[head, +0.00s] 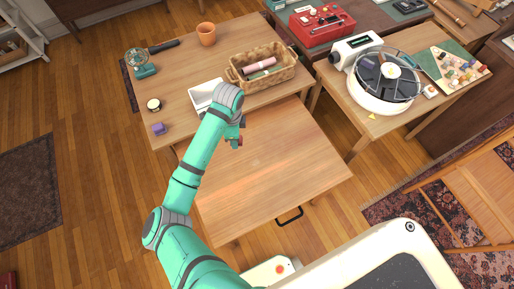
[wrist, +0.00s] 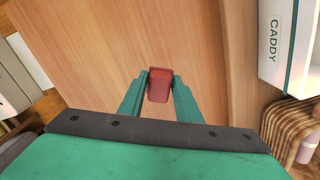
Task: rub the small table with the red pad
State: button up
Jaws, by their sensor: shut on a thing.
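The small table (head: 290,170) is a bare light-wood top in front of the larger table, with a black handle (head: 289,215) on its front side. My gripper (head: 236,140) is over its back left part, pointing down. In the wrist view my gripper (wrist: 160,85) is shut on the red pad (wrist: 159,84), a small block held between the green fingertips. Only a sliver of the pad shows in the head view (head: 240,142). The wood top (wrist: 110,50) lies right behind the pad; I cannot tell whether they touch.
A white caddy (head: 203,92) and a wicker basket (head: 275,80) stand on the larger table (head: 185,75) just behind. A terracotta pot (head: 206,34), a teal fan (head: 142,66) and a purple item (head: 158,128) are there too. The small table's right half is clear.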

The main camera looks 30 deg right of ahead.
aim_at(257, 160)
jog(key=s+d+f+m, duration=0.1)
jog(key=s+d+m, duration=0.1)
jog(key=m, duration=0.2)
jog(key=s+d+f+m, duration=0.1)
jog(key=d+f+m, duration=0.1)
jog(key=m, duration=0.2)
jog(key=s+d+f+m, duration=0.2)
jog(key=m, duration=0.2)
jog(key=shift+s+d+f, duration=0.15)
jog(key=shift+s+f, duration=0.05)
jog(key=shift+s, duration=0.15)
jog(key=shift+s+d+f, duration=0.2)
jog(key=shift+f, duration=0.6)
jog(key=shift+a+f, duration=0.15)
jog(key=shift+f, duration=1.3)
notch_tip(257, 160, down, 2)
jog(key=shift+w+a+f, duration=0.1)
jog(key=shift+a, duration=0.75)
jog(key=shift+c, duration=0.5)
jog(key=shift+a, duration=1.15)
jog(key=shift+d, duration=2.15)
jog(key=shift+r, duration=0.35)
notch_tip(257, 160, up, 8)
jog(key=shift+f, duration=0.15)
